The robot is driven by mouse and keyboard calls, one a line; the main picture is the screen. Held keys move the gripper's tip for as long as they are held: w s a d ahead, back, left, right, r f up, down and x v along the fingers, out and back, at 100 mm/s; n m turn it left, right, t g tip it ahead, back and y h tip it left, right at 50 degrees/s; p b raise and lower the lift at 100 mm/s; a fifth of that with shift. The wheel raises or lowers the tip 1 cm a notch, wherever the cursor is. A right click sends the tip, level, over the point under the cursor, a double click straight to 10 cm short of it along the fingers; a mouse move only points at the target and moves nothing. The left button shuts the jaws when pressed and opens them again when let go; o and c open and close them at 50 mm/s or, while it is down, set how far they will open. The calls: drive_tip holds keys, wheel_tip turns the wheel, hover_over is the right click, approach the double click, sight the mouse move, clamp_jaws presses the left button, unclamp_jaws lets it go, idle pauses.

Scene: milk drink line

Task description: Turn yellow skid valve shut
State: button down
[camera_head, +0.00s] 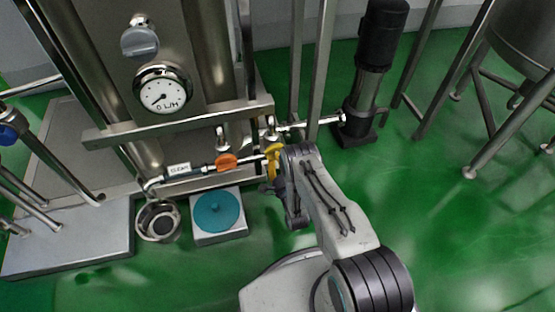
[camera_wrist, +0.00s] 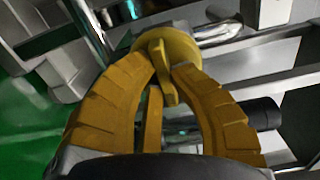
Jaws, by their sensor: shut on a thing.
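The yellow skid valve (camera_wrist: 178,42) shows in the wrist view as a round yellow body with a flat upright tab in front. My gripper (camera_wrist: 166,76) has two curved, ribbed yellow fingers, and their tips are closed on that tab from left and right. In the head view the yellow valve (camera_head: 272,154) is on the horizontal pipe of the skid, right of an orange valve handle (camera_head: 226,161). My gripper (camera_head: 273,170) reaches it from the right and partly hides it. The valve's turn angle is hard to tell.
A round gauge (camera_head: 162,90) is on the steel skid above the pipe. A teal disc (camera_head: 216,211) on a grey block and a small round steel vessel (camera_head: 158,220) stand below. A black pump (camera_head: 372,75) stands to the right. Green floor is open at the lower right.

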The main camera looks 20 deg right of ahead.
drive_tip(key=c, duration=1.1)
unclamp_jaws()
drive_tip(key=shift+r, duration=0.1)
wheel_tip(320, 180, up, 9)
drive_tip(key=shift+w+a+f, duration=0.1)
drive_tip(key=shift+r, duration=0.6)
drive_tip(key=shift+f, duration=0.1)
